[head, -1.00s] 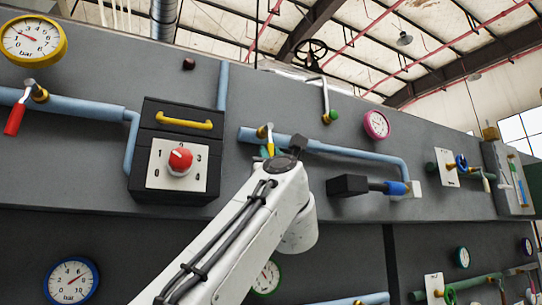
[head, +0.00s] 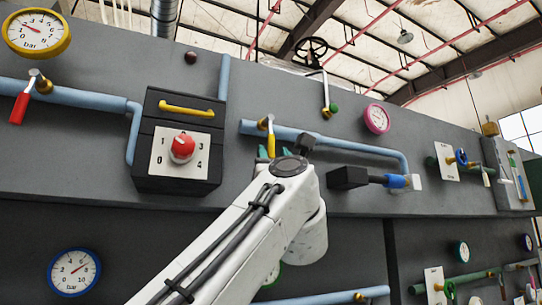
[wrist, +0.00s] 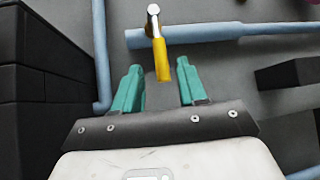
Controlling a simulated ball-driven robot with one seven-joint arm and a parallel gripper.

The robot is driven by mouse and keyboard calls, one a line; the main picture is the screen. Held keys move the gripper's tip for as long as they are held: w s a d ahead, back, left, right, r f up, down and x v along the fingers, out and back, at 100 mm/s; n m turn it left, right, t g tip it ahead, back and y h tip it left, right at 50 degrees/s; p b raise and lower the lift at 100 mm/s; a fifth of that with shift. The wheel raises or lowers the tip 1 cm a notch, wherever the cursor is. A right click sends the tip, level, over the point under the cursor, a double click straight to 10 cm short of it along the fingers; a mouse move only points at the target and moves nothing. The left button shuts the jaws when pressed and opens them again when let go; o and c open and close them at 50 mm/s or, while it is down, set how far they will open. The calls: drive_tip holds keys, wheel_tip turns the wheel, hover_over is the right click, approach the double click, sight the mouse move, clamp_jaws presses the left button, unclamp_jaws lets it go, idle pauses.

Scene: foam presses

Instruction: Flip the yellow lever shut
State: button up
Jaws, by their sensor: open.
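The yellow lever (head: 270,143) sits on a brass valve on the blue horizontal pipe (head: 340,148) in the middle of the panel. In the head view its handle hangs down, crosswise to the pipe. In the wrist view the lever (wrist: 161,58) points down from its pivot, its lower end in the gap between my fingertips. My gripper (wrist: 158,78) is open, with one teal finger on each side of the lever's end. No touch is visible. In the head view my arm hides most of the gripper (head: 273,153).
A black box with a red knob (head: 182,148) and a yellow handle stands out from the panel at left. A black block (head: 347,177) juts out at right. A red lever (head: 19,108) is at far left. A pink gauge (head: 376,118) is at upper right.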

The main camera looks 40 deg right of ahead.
drive_tip(key=b+v, duration=0.1)
drive_tip(key=v, duration=0.5)
drive_tip(key=shift+b, duration=0.4)
drive_tip(key=shift+f, duration=0.2)
